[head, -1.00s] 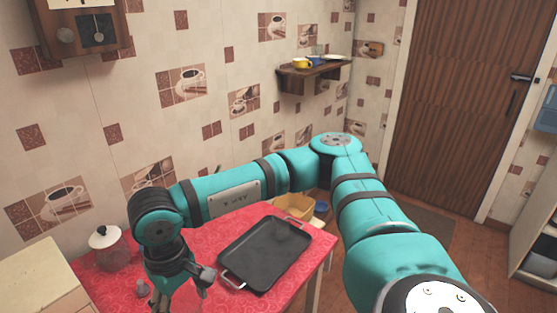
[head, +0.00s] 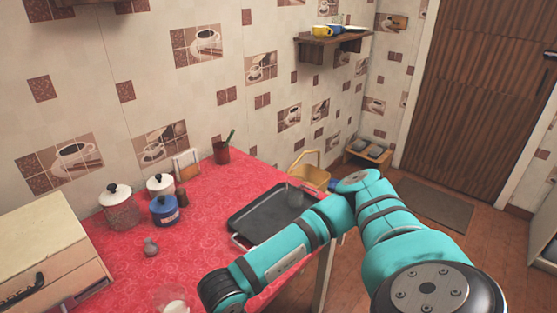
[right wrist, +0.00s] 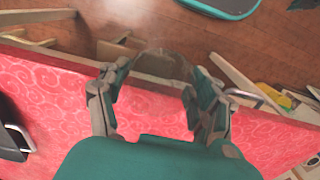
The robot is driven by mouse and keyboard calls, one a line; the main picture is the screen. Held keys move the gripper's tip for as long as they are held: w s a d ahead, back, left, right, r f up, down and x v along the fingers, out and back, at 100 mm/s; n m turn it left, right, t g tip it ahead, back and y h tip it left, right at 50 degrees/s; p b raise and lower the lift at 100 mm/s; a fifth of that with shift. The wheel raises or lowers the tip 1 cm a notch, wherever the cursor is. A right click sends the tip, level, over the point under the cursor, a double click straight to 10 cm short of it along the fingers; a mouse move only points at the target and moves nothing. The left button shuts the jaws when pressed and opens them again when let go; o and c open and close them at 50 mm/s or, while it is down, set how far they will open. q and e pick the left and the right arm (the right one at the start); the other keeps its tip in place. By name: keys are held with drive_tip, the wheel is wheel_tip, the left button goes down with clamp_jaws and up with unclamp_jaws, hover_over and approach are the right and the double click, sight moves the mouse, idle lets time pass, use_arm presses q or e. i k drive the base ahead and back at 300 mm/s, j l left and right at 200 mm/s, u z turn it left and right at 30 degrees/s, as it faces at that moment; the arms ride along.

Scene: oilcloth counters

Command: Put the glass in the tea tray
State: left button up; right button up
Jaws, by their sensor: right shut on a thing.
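My right gripper (right wrist: 158,88) is shut on a clear glass (right wrist: 165,64), which shows faintly between the fingers in the right wrist view. They are close to the red counter's edge; I cannot tell the exact height. In the head view the gripper is below the frame. The black tea tray (head: 252,218) lies on the red counter. A grey see-through shape (head: 295,196), perhaps another glass, shows at its far right end. Part of the tray (right wrist: 8,128) shows at the left of the wrist view. My left gripper is in neither view.
On the red counter (head: 208,195) stand lidded jars (head: 120,210), a blue pot (head: 165,210), a small grey vessel (head: 151,248), a red cup (head: 221,153) and a pale vessel (head: 172,299).

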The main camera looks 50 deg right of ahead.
sight(278, 218)
drive_tip(key=l+u, duration=0.1)
drive_tip(key=l, duration=0.35)
drive_tip(key=k+l+u, duration=0.15)
drive_tip(key=l, duration=0.25)
drive_tip(key=k+l+u, duration=0.1)
drive_tip(key=l, duration=0.35)
drive_tip(key=k+l+u, duration=0.1)
drive_tip(key=l, duration=0.3)
